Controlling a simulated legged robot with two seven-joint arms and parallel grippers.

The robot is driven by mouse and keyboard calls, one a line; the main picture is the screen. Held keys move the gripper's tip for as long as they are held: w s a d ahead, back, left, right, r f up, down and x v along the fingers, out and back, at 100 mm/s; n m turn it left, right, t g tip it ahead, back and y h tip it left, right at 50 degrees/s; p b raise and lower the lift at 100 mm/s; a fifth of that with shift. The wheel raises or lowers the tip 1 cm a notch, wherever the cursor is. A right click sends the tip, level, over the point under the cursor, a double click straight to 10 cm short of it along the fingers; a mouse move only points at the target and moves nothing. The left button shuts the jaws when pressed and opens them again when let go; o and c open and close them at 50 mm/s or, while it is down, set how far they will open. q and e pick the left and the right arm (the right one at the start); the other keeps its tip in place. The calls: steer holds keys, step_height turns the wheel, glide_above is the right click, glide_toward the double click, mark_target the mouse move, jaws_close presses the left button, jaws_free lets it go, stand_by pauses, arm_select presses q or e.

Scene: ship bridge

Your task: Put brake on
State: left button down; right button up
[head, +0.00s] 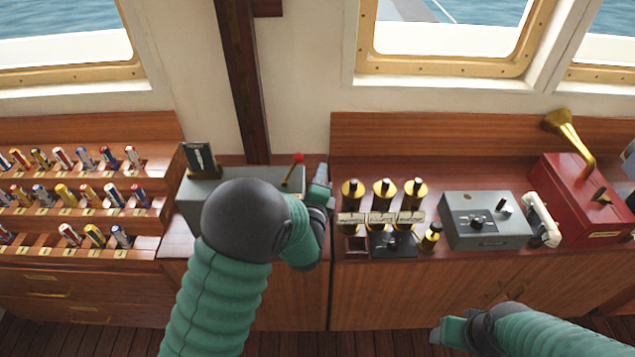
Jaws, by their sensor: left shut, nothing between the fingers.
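A lever with a red knob (298,158) and a brass-coloured stem stands on a grey control box (187,206), leaning to the right; it looks like the brake lever, though no label is readable. A dark lever or plate (200,158) stands at the left end of the same box. My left gripper (321,187) is shut and empty, just right of the red-knobbed lever, with a small gap seeming to lie between them. My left arm hides much of the box's front. My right gripper (440,335) is low at the front, away from the box; its fingers are too unclear to judge.
Left is a wooden rack (150,222) of several coloured flag rolls. Right of my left gripper are brass-topped controls (382,190), a grey box (487,232), a white handset (541,220) and a red box (580,205) with a brass horn (572,135). Windows line the back wall.

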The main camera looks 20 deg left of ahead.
mark_target(291, 170)
arm_select(q)
steer(key=a, duration=0.1)
steer(key=a+p, duration=0.1)
steer(key=a+r, duration=0.1)
steer(key=a, duration=0.1)
steer(key=shift+w, duration=0.3)
steer(key=shift+w+d, duration=0.1)
steer(key=shift+w, duration=0.05)
